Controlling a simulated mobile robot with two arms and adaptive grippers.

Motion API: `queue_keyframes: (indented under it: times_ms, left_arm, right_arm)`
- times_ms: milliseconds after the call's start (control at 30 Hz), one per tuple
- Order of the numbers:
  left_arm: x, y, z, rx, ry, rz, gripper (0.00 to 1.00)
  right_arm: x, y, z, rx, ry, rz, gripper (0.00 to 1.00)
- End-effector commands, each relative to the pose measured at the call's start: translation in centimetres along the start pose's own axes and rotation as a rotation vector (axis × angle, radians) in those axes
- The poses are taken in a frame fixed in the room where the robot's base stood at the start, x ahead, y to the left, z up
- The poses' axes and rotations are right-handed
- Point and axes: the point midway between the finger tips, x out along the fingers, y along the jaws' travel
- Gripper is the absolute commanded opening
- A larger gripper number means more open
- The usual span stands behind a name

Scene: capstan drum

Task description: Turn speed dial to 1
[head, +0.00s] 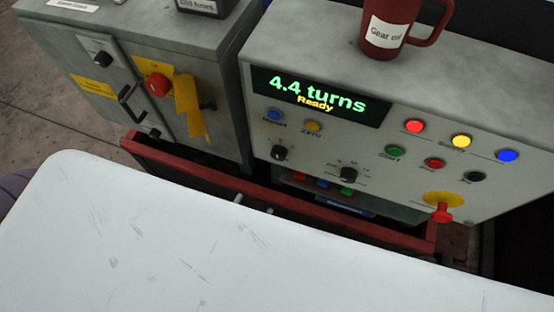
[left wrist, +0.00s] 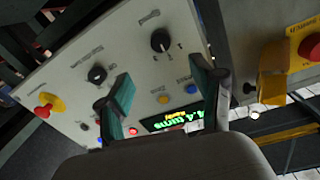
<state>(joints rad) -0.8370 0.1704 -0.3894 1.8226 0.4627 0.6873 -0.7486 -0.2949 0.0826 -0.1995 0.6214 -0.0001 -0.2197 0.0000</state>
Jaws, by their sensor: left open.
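Two black dials sit on the grey control panel (head: 300,205): a left dial (head: 278,153) and a right dial (head: 348,174). Their labels are too small to read, so I cannot tell which is the speed dial or its setting. In the left wrist view the panel is upside down, with the same left dial (left wrist: 160,40) and right dial (left wrist: 97,74). My left gripper (left wrist: 163,88) is open and empty, its teal-padded fingers reaching toward the panel. The left dial shows between the fingers, apparently untouched. My right gripper is not in view.
The display (head: 318,97) reads "4.4 turns, Ready". Coloured buttons and a red emergency stop (head: 443,213) share the panel. A dark red mug (head: 388,28) stands on top. A grey cabinet (head: 220,60) is at the left. A white scratched surface fills the bottom.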

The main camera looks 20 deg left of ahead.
Motion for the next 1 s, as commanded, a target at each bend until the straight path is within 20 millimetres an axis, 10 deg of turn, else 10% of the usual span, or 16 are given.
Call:
queue_keyframes:
  times_ms: [600,1000]
  left_arm:
    - [11.0,-0.1,-0.4,0.001,0.006,-0.003,0.67]
    - [13.7,-0.1,-0.2,0.0,0.003,-0.002,0.67]
  right_arm:
    - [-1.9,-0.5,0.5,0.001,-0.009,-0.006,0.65]
    - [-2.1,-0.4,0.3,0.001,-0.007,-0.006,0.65]
